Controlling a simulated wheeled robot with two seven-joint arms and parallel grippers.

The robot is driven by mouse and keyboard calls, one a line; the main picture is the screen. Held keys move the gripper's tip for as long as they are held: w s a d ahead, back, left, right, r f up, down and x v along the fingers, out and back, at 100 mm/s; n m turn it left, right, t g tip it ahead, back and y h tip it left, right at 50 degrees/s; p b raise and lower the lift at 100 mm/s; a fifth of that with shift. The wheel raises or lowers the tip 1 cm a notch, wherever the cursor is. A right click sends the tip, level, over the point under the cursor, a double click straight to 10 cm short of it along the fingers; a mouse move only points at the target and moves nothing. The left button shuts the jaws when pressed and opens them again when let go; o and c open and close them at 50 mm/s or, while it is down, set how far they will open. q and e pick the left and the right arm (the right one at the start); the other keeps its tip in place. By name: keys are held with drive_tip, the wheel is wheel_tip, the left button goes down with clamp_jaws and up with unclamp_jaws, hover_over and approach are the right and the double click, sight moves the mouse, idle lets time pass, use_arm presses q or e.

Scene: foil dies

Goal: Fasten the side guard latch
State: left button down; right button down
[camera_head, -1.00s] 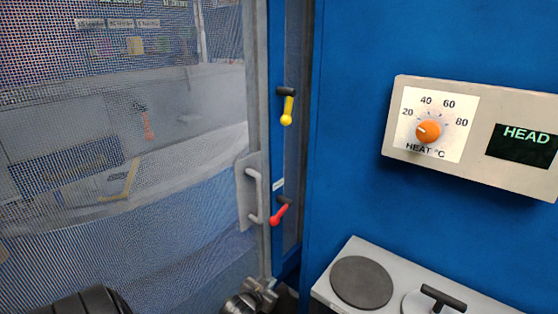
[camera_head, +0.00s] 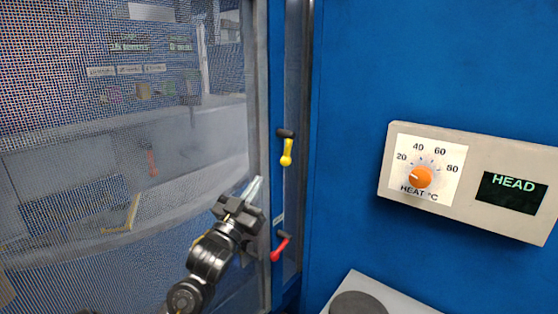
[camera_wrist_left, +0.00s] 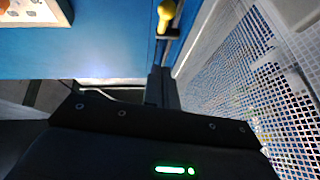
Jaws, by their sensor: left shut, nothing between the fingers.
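A yellow-handled latch (camera_head: 286,152) sits high on the blue guard post (camera_head: 277,180), its handle hanging down from a dark pivot. It also shows upside down at the top of the left wrist view (camera_wrist_left: 166,14). A red-handled latch (camera_head: 280,249) sits lower on the post, its handle angled down and left. A small unreadable label is above it; I cannot tell which latch is the side guard's. My left gripper (camera_head: 253,188) is shut and empty, in front of the door edge, left of and below the yellow latch and apart from it. My right gripper is out of view.
The mesh guard door (camera_head: 130,200) fills the left, its pull handle mostly hidden behind my gripper. To the right are a blue wall (camera_head: 350,130), a heat control box (camera_head: 470,180) with an orange knob (camera_head: 421,177), and a pale ledge (camera_head: 400,302) below.

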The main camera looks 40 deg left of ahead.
use_arm(q)
drive_tip(key=p, duration=0.1)
approach(286, 150)
wheel_tip(286, 150, up, 4)
drive_tip(key=w, duration=0.2)
drive_tip(key=w+b, duration=0.1)
drive_tip(key=w+a+f+b, duration=0.1)
drive_tip(key=w, duration=0.1)
drive_tip(key=shift+f, duration=0.15)
